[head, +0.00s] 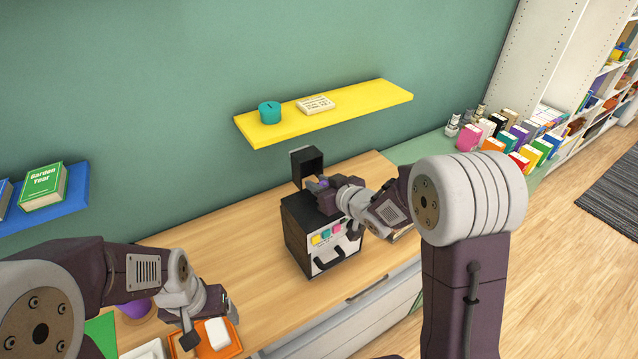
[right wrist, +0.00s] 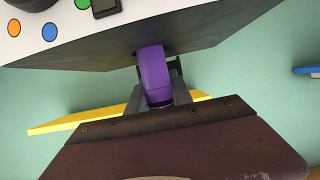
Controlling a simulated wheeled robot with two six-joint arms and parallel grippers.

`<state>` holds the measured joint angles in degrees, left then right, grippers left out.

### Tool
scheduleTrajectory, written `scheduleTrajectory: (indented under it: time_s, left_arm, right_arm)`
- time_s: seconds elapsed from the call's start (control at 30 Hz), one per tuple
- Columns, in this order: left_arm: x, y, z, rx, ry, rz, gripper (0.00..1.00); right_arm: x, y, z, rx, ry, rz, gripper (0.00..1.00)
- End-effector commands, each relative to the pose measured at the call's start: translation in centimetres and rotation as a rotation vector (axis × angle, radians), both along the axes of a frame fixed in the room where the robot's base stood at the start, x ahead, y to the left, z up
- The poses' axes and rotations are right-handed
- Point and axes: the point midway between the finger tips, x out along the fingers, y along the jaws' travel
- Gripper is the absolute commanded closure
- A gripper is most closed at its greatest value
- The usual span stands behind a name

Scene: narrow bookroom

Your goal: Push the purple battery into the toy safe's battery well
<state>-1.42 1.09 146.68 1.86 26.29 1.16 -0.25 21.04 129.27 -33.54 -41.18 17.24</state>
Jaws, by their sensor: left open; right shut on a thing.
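The toy safe (head: 296,240) is a dark box with a pale front carrying coloured buttons and a black handle, standing on the wooden counter. A dark open-fronted housing (head: 307,165) rises at its back edge. My right gripper (head: 326,186) is at the safe's top, shut on the purple battery (head: 323,182). In the right wrist view the battery (right wrist: 153,75) is between the fingers, its far end at a dark opening in the safe's face (right wrist: 100,52); how deep it sits is unclear. My left gripper (head: 210,318) is open over an orange tray (head: 236,350).
A white block (head: 217,333) lies in the orange tray. A purple round object (head: 136,307) is partly hidden by my left arm. A yellow shelf (head: 350,112) hangs above the safe, holding a teal pot (head: 269,112). The counter left of the safe is clear.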

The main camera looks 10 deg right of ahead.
Motion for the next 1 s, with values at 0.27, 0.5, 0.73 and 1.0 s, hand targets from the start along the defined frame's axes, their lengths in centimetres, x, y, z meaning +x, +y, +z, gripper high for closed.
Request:
scheduleTrajectory:
  time_s: [0.27,0.5,0.73,1.0]
  left_arm:
    - [0.0,0.0,-0.9,0.000,0.000,0.000,0.21]
    - [0.0,0.0,-1.5,0.000,0.000,0.000,0.21]
    - [0.0,0.0,-2.0,0.000,0.000,0.000,0.21]
    - [0.0,0.0,-0.8,0.000,0.000,0.000,0.21]
  right_arm:
    - [0.0,0.0,-1.0,0.000,0.000,0.000,1.00]
    - [0.0,0.0,-1.7,0.000,0.000,0.000,1.00]
    - [0.0,0.0,-2.2,0.000,0.000,0.000,1.00]
    - [0.0,0.0,-1.0,-0.001,0.002,0.000,1.00]
